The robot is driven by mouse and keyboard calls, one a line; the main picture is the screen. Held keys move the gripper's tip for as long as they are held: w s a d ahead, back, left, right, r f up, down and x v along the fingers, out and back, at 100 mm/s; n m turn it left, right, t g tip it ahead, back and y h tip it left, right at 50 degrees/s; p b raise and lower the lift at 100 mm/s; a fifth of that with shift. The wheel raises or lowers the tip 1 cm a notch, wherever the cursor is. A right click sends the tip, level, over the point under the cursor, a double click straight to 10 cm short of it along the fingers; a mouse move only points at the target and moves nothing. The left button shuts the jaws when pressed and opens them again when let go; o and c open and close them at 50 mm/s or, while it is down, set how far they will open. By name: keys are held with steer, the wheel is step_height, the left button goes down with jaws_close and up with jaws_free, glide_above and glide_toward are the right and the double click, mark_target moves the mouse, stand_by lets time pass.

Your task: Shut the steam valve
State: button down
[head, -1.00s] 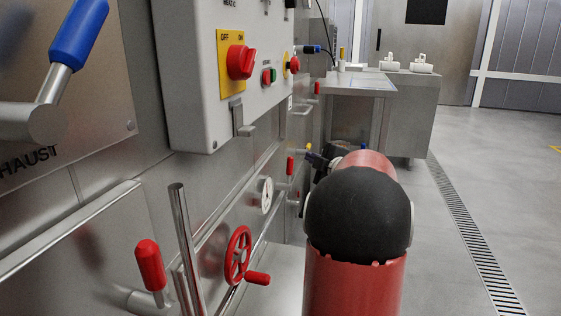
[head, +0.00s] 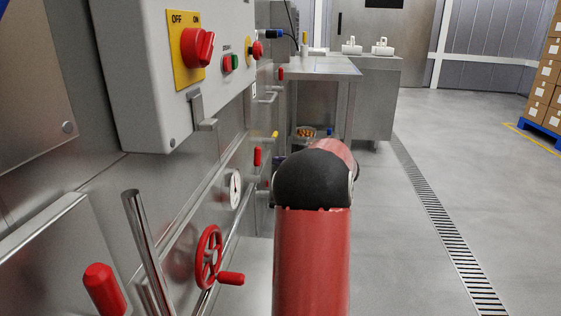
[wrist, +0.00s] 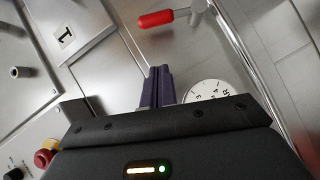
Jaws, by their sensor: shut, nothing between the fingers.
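A red handwheel valve (head: 209,255) with a red crank grip sits on the low pipework in the head view, left of my red arm. A red-gripped lever (head: 257,157) stands beyond it, past the gauge. No legible label tells which is the steam valve. In the wrist view, a red grip on a metal stem (wrist: 158,19) lies beyond my gripper (wrist: 158,72) at the upper middle, apart from the fingers. The dark purple fingers are together and empty.
A white dial gauge (wrist: 207,93) is close beside the fingers. A control box (head: 165,70) with a red OFF/ON switch juts from the machine at upper left. Another red-gripped lever (head: 104,289) is at lower left. Steel tables (head: 372,95) stand ahead; open floor lies right.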

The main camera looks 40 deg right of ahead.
steer(key=w+d+f, duration=0.1)
steer(key=w+f, duration=0.1)
steer(key=w, duration=0.8)
steer(key=shift+f+p, duration=0.3)
steer(key=shift+f, duration=0.05)
steer(key=shift+r, duration=0.15)
